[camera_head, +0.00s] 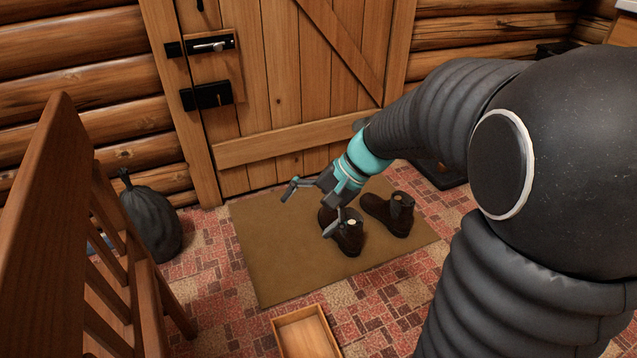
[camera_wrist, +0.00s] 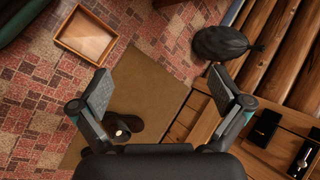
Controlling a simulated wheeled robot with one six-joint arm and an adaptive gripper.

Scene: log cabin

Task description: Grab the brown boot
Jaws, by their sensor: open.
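Two brown boots stand on a tan mat (camera_head: 285,267) before the wooden door. The nearer, left brown boot (camera_head: 349,240) is partly covered by my gripper in the head view. The right brown boot (camera_head: 398,214) stands apart from it and is clear of the gripper. My gripper (camera_head: 308,208) is open and empty above the mat, near the left boot. In the wrist view, my gripper's open fingers (camera_wrist: 165,95) spread over the mat, and one dark boot (camera_wrist: 122,127) shows near the left finger, partly hidden by the gripper. I cannot tell which boot that is.
A wooden door (camera_head: 285,90) with a black latch stands behind the mat. A dark tied sack (camera_head: 152,222) is by the log wall. An open wooden box (camera_head: 306,333) lies in front of the mat. A wooden chair (camera_head: 50,240) stands at the left.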

